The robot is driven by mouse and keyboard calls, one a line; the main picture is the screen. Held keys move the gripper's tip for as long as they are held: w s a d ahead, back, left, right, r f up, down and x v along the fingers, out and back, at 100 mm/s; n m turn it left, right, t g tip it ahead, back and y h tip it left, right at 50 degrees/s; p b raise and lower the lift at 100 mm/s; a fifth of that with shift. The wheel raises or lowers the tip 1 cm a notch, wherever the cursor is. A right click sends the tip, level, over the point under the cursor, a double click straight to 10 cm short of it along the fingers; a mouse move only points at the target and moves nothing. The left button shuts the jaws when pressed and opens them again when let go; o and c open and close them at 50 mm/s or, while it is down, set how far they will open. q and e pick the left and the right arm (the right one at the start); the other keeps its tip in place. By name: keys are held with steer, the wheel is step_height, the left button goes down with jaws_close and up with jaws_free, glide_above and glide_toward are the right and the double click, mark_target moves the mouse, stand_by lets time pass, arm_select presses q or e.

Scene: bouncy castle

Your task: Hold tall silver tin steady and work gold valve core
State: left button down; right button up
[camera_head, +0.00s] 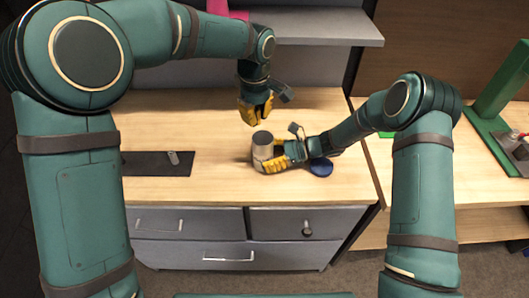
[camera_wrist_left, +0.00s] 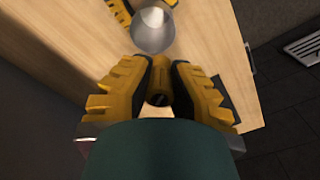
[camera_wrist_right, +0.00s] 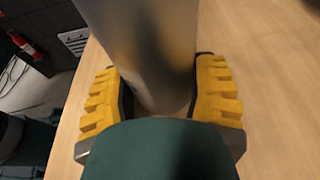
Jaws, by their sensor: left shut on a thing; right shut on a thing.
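The tall silver tin (camera_head: 263,147) stands upright on the wooden table. My right gripper (camera_head: 270,160) is shut on its lower side; the right wrist view shows the tin (camera_wrist_right: 150,45) between the yellow fingers. My left gripper (camera_head: 256,112) is above and slightly behind the tin, pointing down. In the left wrist view its fingers are shut on the gold valve core (camera_wrist_left: 158,85), a small gold cylinder with a dark end. The tin also shows there (camera_wrist_left: 153,35), apart from the core. The core is hidden by the fingers in the head view.
A dark mat (camera_head: 140,164) lies at the table's left with a small grey cylinder (camera_head: 173,157) on it. A blue round object (camera_head: 321,168) lies beside my right gripper. A grey shelf (camera_head: 320,26) overhangs the back. The table's front left is clear.

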arm_select(q)
steer(key=shift+f, duration=1)
steer(key=c, duration=1)
jaws_free()
step_height(320, 180, up, 12)
steer(key=shift+r, duration=0.1)
